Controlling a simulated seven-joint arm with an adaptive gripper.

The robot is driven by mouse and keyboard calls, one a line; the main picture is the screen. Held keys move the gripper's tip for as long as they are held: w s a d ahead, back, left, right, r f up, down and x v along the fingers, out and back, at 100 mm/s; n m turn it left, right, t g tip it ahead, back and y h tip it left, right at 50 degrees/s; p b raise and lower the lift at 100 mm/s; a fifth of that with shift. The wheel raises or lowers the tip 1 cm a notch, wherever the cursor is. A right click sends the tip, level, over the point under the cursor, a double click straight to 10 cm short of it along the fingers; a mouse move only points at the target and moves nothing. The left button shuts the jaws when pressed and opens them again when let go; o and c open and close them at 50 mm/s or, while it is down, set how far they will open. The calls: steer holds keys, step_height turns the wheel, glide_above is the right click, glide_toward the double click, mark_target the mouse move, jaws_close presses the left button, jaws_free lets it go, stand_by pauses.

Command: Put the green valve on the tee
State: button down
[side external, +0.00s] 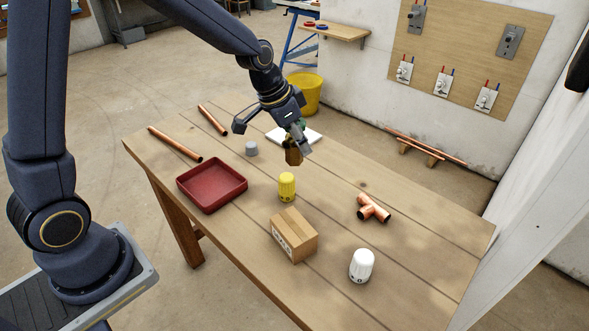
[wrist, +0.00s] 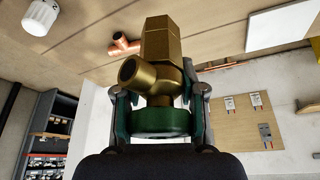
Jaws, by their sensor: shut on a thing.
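My gripper (side external: 297,137) is shut on the green valve, a brass body (side external: 293,155) with a green handwheel, and holds it above the table. In the wrist view the green valve (wrist: 160,122) shows its green wheel between the two fingers, with the brass body and a side outlet beyond them. The copper tee (side external: 373,209) lies on the right part of the table, apart from the valve. The tee also shows in the wrist view (wrist: 122,44), small and partly hidden by the valve.
On the wooden table (side external: 420,232) are a yellow cap (side external: 287,186), a cardboard box (side external: 294,236), a white cap (side external: 361,265), a red tray (side external: 238,193), a grey cap (side external: 251,149), a white slab (side external: 313,135) and copper pipes (side external: 175,145). The table's right end is clear.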

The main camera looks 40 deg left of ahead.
steer(key=d+r+m+h, duration=0.1)
steer(key=d+m, duration=0.2)
steer(key=d, duration=0.8)
glide_above(377, 204)
steer(key=shift+g, duration=0.3)
step_height(377, 204, down, 10)
steer(key=shift+s+r, duration=0.15)
steer(key=shift+r, duration=0.1)
steer(key=shift+f, duration=1.7)
steer(key=shift+f, duration=0.1)
steer(key=c, duration=0.7)
jaws_free()
steer(key=shift+f, duration=0.1)
